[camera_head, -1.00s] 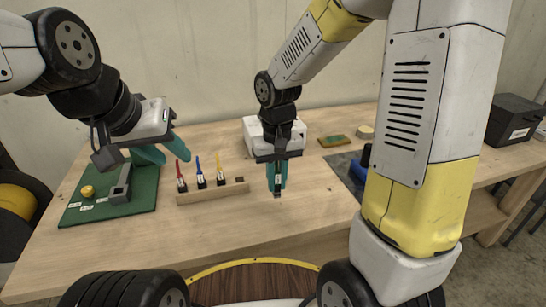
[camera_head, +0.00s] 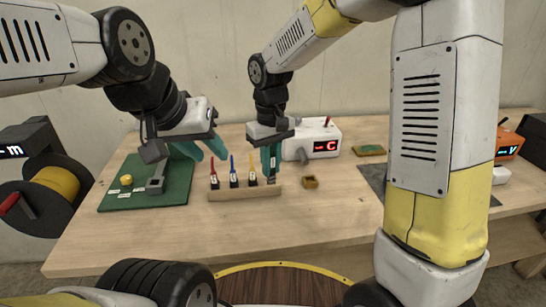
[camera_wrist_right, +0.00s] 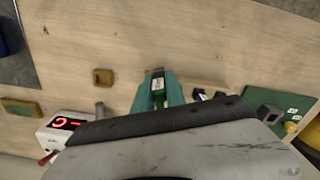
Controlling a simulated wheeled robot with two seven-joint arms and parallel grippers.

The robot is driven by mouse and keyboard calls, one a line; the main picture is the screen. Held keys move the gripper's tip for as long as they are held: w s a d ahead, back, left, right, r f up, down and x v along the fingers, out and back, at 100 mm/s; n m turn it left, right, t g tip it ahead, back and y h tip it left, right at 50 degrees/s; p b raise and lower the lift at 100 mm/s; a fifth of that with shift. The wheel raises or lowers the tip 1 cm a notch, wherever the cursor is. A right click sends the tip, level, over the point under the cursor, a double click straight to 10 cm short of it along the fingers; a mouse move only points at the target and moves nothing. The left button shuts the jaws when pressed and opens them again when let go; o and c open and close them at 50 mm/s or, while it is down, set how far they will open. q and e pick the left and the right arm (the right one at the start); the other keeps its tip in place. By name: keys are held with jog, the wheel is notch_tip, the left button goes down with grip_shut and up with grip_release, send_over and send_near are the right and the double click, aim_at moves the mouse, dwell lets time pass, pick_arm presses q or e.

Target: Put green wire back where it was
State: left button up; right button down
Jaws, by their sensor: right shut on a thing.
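A wooden rack (camera_head: 240,194) holds a red wire (camera_head: 213,176), a blue wire (camera_head: 233,172) and a yellow wire (camera_head: 252,170), upright in black plugs. My right gripper (camera_head: 271,165) points down at the rack's right end, shut on the green wire's plug, a dark piece (camera_head: 271,179) between the fingertips. In the right wrist view the plug (camera_wrist_right: 158,84), with a pale label and green part, sits between the teal fingers (camera_wrist_right: 157,95). Whether it is seated or just above the rack is unclear. My left gripper (camera_head: 207,149) is open and empty above the green board.
A green board (camera_head: 125,200) with a yellow knob (camera_head: 126,181) and grey block (camera_head: 156,185) lies left. A white device with red display (camera_head: 322,142) stands behind right. A small wooden block (camera_head: 310,182) lies right of the rack. The table front is clear.

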jog(key=shift+w+a+f, duration=0.1)
jog(key=shift+w+f, duration=0.6)
jog(key=shift+w, duration=0.25)
jog(key=shift+w+f, duration=0.65)
jog(key=shift+w, duration=0.3)
jog(key=shift+w+a+f, duration=0.1)
jog(key=shift+w+f, duration=0.6)
jog(key=shift+w, duration=0.25)
jog(key=shift+f, duration=0.1)
jog(key=shift+f, duration=0.5)
jog(key=c, duration=1.4)
grip_release()
jog(key=shift+o, duration=0.2)
